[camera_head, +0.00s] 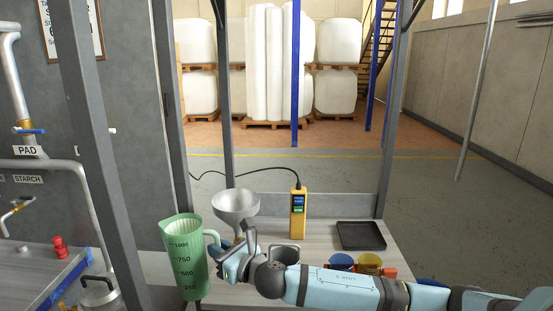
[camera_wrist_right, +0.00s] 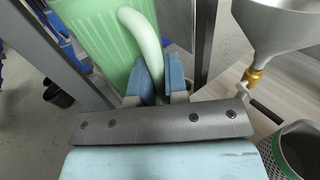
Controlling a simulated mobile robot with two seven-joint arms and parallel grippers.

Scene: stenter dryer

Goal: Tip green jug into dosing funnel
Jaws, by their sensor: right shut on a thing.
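In the right wrist view the blue fingertips (camera_wrist_right: 158,85) close around the pale green handle (camera_wrist_right: 143,32), beside the jug body (camera_wrist_right: 98,38). The metal dosing funnel (camera_head: 236,203) stands just right of and behind the jug, apart from it. It also shows in the wrist view (camera_wrist_right: 285,25), with a brass neck and a lever below. My left gripper is not in view.
A yellow handheld meter (camera_head: 298,214) with a cable stands behind my right arm. A black tray (camera_head: 361,236) lies at the right. Blue and yellow cups (camera_head: 370,262) and a dark mesh-like container (camera_wrist_right: 302,150) are near my arm. Grey frame posts (camera_head: 97,160) rise at the left.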

